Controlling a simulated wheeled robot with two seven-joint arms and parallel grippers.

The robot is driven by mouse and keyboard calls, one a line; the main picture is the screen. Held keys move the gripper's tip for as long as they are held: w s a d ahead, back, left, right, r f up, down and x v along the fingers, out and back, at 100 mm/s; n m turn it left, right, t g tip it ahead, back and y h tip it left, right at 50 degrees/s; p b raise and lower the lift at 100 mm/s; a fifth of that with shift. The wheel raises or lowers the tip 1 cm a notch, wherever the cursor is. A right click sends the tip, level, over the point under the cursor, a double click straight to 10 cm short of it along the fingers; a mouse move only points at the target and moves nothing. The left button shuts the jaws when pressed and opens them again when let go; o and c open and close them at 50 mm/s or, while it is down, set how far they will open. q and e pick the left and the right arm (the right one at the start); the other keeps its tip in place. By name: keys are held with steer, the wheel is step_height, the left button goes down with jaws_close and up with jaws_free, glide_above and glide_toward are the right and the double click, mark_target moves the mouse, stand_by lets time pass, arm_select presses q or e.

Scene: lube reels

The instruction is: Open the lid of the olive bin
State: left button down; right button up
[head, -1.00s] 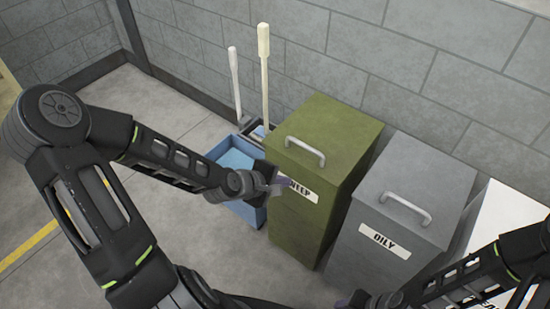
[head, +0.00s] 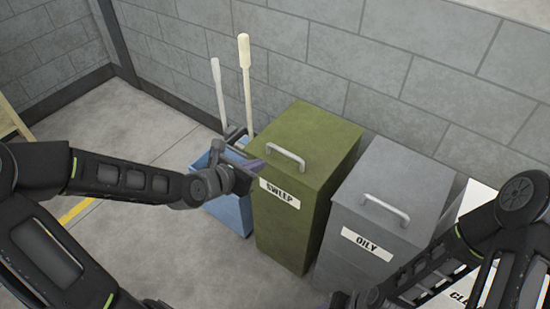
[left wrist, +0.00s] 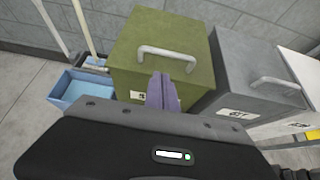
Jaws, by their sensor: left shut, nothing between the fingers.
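The olive bin (head: 292,235) stands against the wall, with a white SWEEP label on its front. Its lid (head: 315,145) is down, with a pale bar handle (head: 286,157) on top. My left gripper (head: 256,164) is at the bin's left front edge, short of the handle. In the left wrist view the shut purple fingers (left wrist: 162,92) show in front of the lid, just below the handle (left wrist: 168,55), with nothing between them. My right gripper (head: 347,299) is low at the bottom edge in front of the grey bin, and its fingers are too small to read.
A grey OILY bin (head: 372,218) stands right of the olive bin, and a white bin (head: 462,290) beyond it. A blue bucket (head: 229,206) and two pale upright handles (head: 245,80) stand at left. Open floor (head: 150,245) lies in front.

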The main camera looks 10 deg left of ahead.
mark_target(276, 166)
arm_select(q)
steer(key=b+x, duration=0.4)
steer(key=x, duration=0.4)
steer(key=shift+w+d+f, duration=0.15)
steer(key=shift+w+d, duration=0.1)
steer(key=shift+w+d+f, duration=0.15)
steer(key=shift+w+f, duration=0.2)
steer(key=shift+w, duration=0.2)
steer(key=shift+r, duration=0.15)
